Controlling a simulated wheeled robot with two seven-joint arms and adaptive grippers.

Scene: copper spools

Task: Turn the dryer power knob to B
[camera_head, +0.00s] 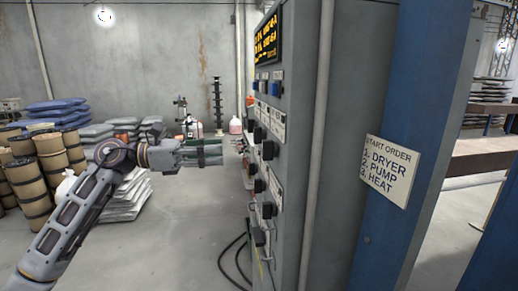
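A tall grey control cabinet (306,170) stands right of centre, its panel face turned left and seen at a steep angle. Several dark knobs (267,150) sit on the panel beside small white labels, too oblique to read, so I cannot tell which is the dryer power knob or where it points. A display with yellow text (267,42) is at the top. My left gripper (222,154) reaches in from the left, level with the middle knobs and apart from the panel in the picture. Its fingers look close together, but their gap is unclear. My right gripper is not in view.
A sign (388,170) on the blue post (400,90) reads "START ORDER 1. DRYER 2. PUMP 3. HEAT". Copper-coloured spools (27,190) and stacked sacks (55,112) stand at left. Black cables (238,262) lie by the cabinet's foot. The floor left of the panel is open.

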